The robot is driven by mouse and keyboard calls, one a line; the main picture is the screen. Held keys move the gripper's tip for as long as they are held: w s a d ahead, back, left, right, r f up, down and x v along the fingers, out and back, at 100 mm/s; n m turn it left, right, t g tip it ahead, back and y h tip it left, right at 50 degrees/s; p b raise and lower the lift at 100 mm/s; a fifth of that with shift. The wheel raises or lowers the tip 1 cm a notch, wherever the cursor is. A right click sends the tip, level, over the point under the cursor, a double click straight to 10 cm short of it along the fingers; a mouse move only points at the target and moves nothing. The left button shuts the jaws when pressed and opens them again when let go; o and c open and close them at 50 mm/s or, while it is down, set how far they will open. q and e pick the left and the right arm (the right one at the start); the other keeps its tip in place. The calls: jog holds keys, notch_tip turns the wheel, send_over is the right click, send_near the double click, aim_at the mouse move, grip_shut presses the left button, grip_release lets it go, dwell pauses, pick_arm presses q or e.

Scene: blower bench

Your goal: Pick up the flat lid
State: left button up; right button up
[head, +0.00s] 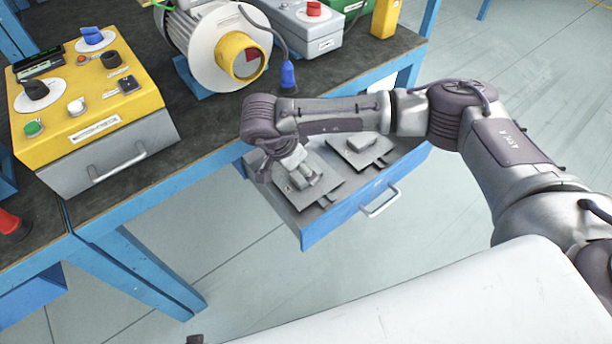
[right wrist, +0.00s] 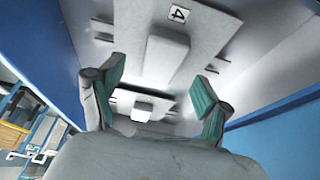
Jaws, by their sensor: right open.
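An open blue drawer (head: 335,222) under the bench holds two flat grey plates with raised block grips. The right plate (head: 352,157) shows clearly in the head view. The left plate (head: 285,191) is partly hidden by my right gripper (head: 302,178), which points down over it. In the right wrist view, my right gripper (right wrist: 157,82) is open. A plate marked "4" (right wrist: 205,30) lies ahead of it, with its block grip (right wrist: 166,55) between the fingertip directions. A second plate (right wrist: 172,101) lies beyond. I cannot tell whether the fingers touch anything. My left gripper is not in view.
The bench top bears a yellow control box (head: 85,115), a blower (head: 215,45) with a yellow outlet, and a grey box with a red button (head: 305,30). The drawer's walls and front handle (head: 380,200) stand around the plates. Floor is clear below.

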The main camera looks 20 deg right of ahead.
jog(key=x, duration=0.3)
jog(key=shift+f, duration=0.15)
jog(key=shift+a, duration=0.1)
jog(key=c, duration=1.3)
jog(key=shift+c, duration=0.2)
